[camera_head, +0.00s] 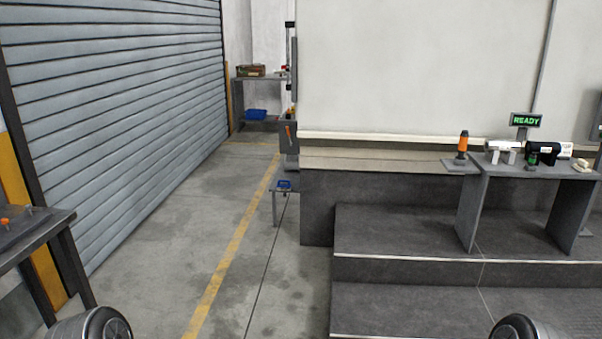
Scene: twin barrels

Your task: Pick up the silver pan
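I see no silver pan that I can make out in the head view. Rounded dark and grey parts of my own arms show at the bottom left and bottom right edges. Neither of my grippers is in the picture.
A grey table (538,169) with devices and a READY display (525,120) stands on the dark steps (400,240) at right. A dark table (38,240) is at near left. A shelf with a blue bin (256,115) stands far back. The floor between, with a yellow line (228,255), is clear.

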